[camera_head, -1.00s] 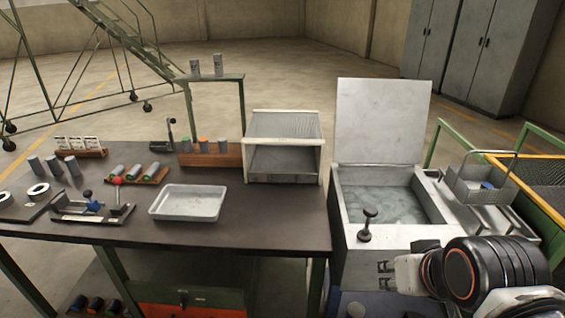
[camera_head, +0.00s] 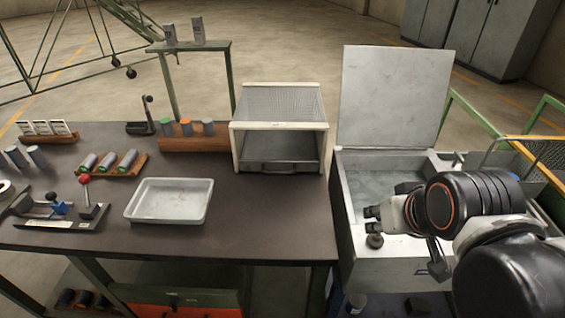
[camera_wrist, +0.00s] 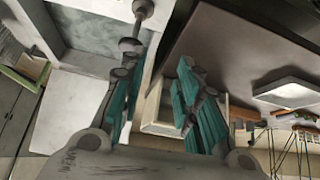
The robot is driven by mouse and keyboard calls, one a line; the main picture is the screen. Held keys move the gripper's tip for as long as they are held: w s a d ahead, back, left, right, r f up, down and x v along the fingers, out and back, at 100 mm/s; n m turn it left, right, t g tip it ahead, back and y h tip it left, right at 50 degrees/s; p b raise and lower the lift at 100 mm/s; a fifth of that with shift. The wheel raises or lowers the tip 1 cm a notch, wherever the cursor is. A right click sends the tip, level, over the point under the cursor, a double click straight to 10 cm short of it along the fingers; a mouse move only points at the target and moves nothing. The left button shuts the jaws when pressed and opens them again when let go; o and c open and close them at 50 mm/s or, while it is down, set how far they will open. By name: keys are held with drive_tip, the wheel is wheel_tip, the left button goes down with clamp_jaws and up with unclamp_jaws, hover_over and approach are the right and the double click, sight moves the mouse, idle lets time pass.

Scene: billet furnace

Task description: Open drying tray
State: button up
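The drying tray (camera_head: 282,168) is a grey metal tray with a front handle. It sits inside a white-framed drying cabinet (camera_head: 236,150) with a mesh top, at the right back of the bench, and looks pushed in. My gripper (camera_head: 370,218) is over the tank's front edge, right of and nearer than the cabinet, apart from it. In the wrist view, my gripper's teal-padded fingers (camera_wrist: 157,78) are spread with nothing between them. Part of the cabinet's pale frame (camera_wrist: 160,128) shows behind the right finger; the tray's handle is not clear there.
A water tank (camera_head: 345,195) with a raised lid (camera_head: 393,95) and a dark knob (camera_head: 375,241) stands right of the bench. A white shallow tray (camera_head: 170,202) and small racks of cylinders lie on the bench. The bench top (camera_head: 265,215) before the cabinet is clear.

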drive_tip(key=w+a+r+n+g+p, duration=0.1)
drive_tip(key=w+a+r+n+p, duration=0.25)
drive_tip(key=w+r, duration=0.35)
drive_tip(key=n+g+p, duration=0.4)
drive_tip(key=n+p, duration=0.8)
drive_tip(key=n, duration=0.2)
hover_over(283, 173)
drive_tip(key=s, duration=0.3)
wheel_tip(283, 173, down, 7)
drive_tip(key=w+f+b, duration=0.1)
drive_tip(key=f, duration=0.3)
drive_tip(key=w+f+b, duration=0.1)
drive_tip(key=f, duration=0.4)
drive_tip(key=w+f+b, duration=0.1)
drive_tip(key=f, duration=0.3)
drive_tip(key=shift+f, duration=0.2)
clamp_jaws()
